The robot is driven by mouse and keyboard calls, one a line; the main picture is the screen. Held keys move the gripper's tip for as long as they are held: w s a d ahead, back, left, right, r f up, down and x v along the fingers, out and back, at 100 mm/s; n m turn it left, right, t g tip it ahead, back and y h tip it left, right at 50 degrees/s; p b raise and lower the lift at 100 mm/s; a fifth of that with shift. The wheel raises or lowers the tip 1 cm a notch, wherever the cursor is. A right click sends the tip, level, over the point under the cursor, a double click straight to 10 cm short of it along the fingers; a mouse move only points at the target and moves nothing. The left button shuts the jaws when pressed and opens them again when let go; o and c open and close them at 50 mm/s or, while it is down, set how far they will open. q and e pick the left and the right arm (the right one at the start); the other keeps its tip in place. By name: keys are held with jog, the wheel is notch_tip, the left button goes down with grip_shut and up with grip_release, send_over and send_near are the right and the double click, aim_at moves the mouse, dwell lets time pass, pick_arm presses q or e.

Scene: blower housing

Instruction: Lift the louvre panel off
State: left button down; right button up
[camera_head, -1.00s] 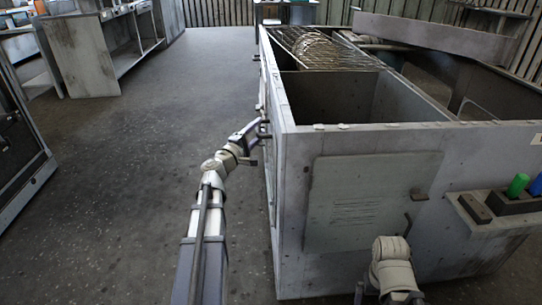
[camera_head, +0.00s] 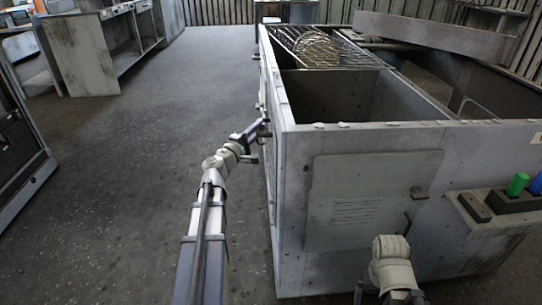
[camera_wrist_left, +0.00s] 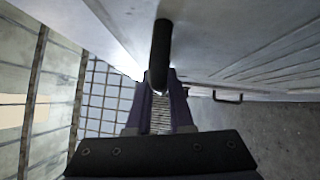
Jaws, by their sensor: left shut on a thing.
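The blower housing (camera_head: 300,200) is a large grey open-topped metal box in the head view. A flat panel with fine slits (camera_head: 365,205) lies against its front face. My left gripper (camera_head: 264,130) is at the housing's left side, near the top edge; its fingertips are hard to make out there. In the left wrist view, my left gripper (camera_wrist_left: 158,88) is shut on a dark bar handle (camera_wrist_left: 162,45). Beside it is a grey metal surface with louvre-like ridges (camera_wrist_left: 275,60). A second handle (camera_wrist_left: 228,98) shows lower on that side. The left side is mostly hidden in the head view.
A wire cage (camera_head: 315,47) sits in the housing's far opening. A ledge (camera_head: 490,218) at the front right holds a block with a green-handled item (camera_head: 517,184). A pale link of my right arm stands before the housing. Floor on the left is clear.

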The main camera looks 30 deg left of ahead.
dwell(0.4)
pick_arm(q)
jog(key=shift+s+r+p, duration=0.4)
jog(key=shift+r+p, duration=0.1)
jog(key=shift+p, duration=0.05)
jog(key=s+a+r+p, duration=0.1)
jog(key=s+r+p, duration=0.6)
jog(key=s, duration=0.6)
jog(key=shift+s+a, duration=0.1)
jog(key=shift+a, duration=0.1)
jog(key=s+a, duration=0.4)
jog(key=a, duration=0.2)
jog(key=shift+a, duration=0.35)
jog(key=shift+r, duration=0.15)
